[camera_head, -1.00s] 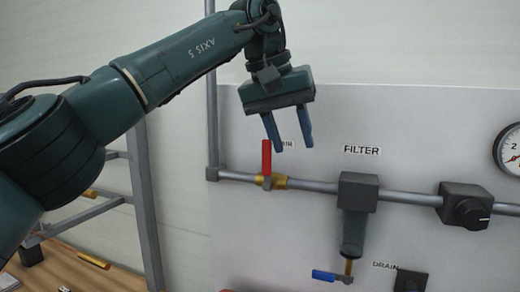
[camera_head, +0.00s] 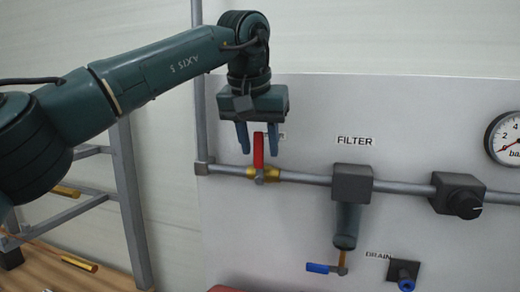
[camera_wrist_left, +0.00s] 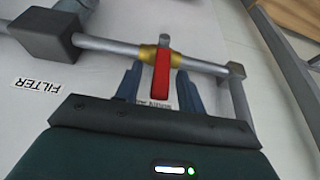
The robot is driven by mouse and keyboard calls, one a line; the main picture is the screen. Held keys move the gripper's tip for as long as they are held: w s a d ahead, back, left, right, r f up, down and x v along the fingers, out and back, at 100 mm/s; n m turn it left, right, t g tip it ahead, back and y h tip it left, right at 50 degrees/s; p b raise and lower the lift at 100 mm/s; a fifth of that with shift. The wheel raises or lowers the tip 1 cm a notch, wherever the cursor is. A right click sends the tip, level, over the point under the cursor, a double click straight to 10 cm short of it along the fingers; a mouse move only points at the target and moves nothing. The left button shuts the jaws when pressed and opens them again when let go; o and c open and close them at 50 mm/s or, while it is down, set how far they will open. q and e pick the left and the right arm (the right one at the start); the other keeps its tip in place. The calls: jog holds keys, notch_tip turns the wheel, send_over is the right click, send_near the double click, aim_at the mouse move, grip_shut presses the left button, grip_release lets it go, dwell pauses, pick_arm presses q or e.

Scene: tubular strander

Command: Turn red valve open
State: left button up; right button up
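The red valve handle (camera_head: 258,150) stands upright, across the grey pipe, on a brass valve body (camera_head: 264,175). My left gripper (camera_head: 258,150) is open, with its two blue fingers pointing down and the upper part of the red handle between them in the head view. In the left wrist view the red handle (camera_wrist_left: 161,75) also lies between the two fingers (camera_wrist_left: 158,85), with gaps on both sides. I cannot tell how far the fingers are from the panel. My right gripper is not in view.
A grey pipe (camera_head: 315,181) runs along the panel (camera_head: 290,225) to a filter (camera_head: 352,183), a black knob (camera_head: 466,205) and a gauge (camera_head: 507,138). A blue drain lever (camera_head: 318,268) sits below the filter. A metal frame (camera_head: 128,195) stands at left.

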pick_arm(q)
jog(key=shift+x, duration=0.9)
jog(key=shift+c, duration=0.2)
grip_shut()
